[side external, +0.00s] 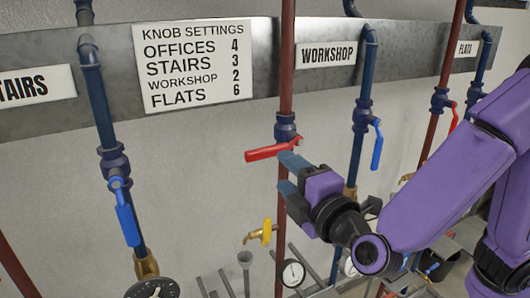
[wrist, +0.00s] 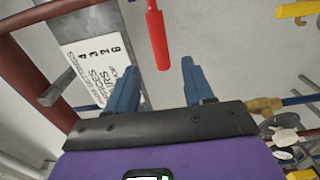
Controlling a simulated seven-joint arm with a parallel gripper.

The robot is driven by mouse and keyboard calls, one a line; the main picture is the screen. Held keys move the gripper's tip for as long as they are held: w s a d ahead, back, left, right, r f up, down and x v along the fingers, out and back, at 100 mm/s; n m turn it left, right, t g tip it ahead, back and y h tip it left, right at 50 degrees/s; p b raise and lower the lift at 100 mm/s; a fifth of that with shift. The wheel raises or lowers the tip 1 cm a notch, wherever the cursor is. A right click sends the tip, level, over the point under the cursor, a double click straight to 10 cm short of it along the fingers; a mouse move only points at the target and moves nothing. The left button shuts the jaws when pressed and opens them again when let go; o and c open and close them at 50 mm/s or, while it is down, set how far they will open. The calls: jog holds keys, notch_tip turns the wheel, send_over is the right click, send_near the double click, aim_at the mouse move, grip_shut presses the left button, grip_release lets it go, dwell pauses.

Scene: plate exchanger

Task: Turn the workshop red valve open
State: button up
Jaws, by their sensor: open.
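The workshop red valve has a red lever handle (side external: 272,150) on the vertical red pipe (side external: 287,62), just left of the WORKSHOP sign (side external: 328,53). The lever lies nearly crosswise to the pipe, its free end pointing left. My gripper (side external: 287,174) is open and empty, with blue fingers, close beside the lever in the side view. In the wrist view the red lever (wrist: 158,40) stands beyond the gap between the fingertips of my gripper (wrist: 157,76). I cannot tell whether any finger touches it.
A blue lever (side external: 377,147) hangs on the blue pipe to the right, another blue lever (side external: 127,213) at the left. A yellow-handled tap (side external: 266,232) and gauges (side external: 293,272) sit below. A knob settings board (side external: 193,65) hangs at the upper left.

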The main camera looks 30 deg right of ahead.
aim_at(267, 155)
jog(key=w, duration=0.9)
jog(key=shift+w, duration=0.3)
grip_shut()
